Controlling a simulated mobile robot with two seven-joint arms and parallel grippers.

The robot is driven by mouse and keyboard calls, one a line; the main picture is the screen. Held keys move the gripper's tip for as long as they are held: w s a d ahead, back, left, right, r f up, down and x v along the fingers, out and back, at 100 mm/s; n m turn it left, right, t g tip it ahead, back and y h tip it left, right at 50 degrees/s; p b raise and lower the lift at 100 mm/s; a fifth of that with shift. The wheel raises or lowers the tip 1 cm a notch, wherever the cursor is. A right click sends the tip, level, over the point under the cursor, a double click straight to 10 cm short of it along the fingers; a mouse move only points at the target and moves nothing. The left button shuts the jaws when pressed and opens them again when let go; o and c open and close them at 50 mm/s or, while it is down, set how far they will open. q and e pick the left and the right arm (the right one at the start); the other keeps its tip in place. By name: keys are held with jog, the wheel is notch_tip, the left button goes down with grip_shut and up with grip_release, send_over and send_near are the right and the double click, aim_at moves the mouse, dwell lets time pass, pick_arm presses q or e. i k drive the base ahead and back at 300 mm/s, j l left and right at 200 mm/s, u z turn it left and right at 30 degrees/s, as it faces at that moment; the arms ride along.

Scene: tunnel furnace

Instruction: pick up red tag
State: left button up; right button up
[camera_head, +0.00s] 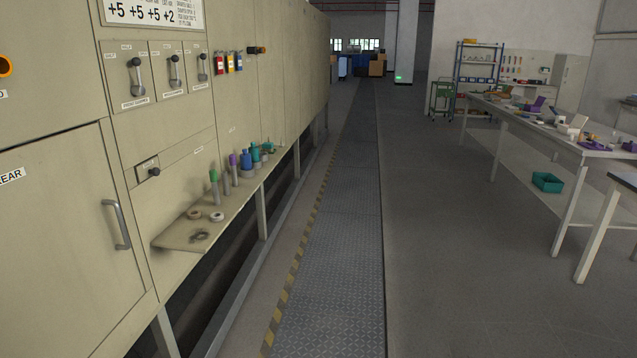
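A red tag (221,69) hangs on the cream furnace panel at the upper left of the head view. It is the leftmost of three small tags in a row, with a yellow tag (230,63) and a blue tag (239,61) just to its right. A dark knob with a brass-coloured base (256,50) sticks out to the right of the tags. Neither of my grippers shows in this view.
Below the tags, a shelf (185,236) juts from the furnace with rings and several coloured-top cylinders on it. Levers (174,72) stick out left of the tags. A metal-plate walkway (340,230) runs clear ahead. A cluttered workbench (540,130) stands at right.

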aim_at(219, 58)
jog(key=i+u, duration=0.1)
jog(key=i, duration=0.7)
jog(key=i+l+u, duration=0.1)
jog(key=i, duration=0.7)
jog(key=i+l+u, duration=0.15)
jog(key=i+u, duration=0.2)
jog(key=i+l+u, duration=0.2)
jog(key=u, duration=0.15)
jog(key=i+l+u, duration=0.4)
